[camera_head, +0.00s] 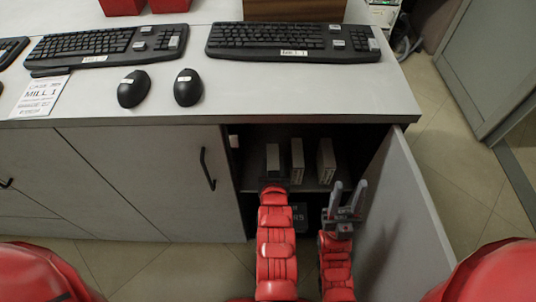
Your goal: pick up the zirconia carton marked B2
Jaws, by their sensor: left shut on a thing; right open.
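Three slim cartons stand in a row on the shelf inside the open cabinet: a grey left carton (272,155), a pale middle carton (297,158) and a pale right carton (326,158). Their markings are too small to read, so I cannot tell which is B2. My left gripper (273,182) reaches into the cabinet at the left carton and is shut on it; the grip itself is mostly hidden by my arm. My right gripper (347,194) is open and empty, pointing up in front of the shelf, near the open door.
The cabinet door (400,210) stands open close to my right arm. A dark box (313,226) sits lower in the cabinet. The desktop above (270,102) holds keyboards, two mice and a card (40,95). Tiled floor (440,130) lies clear at the right.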

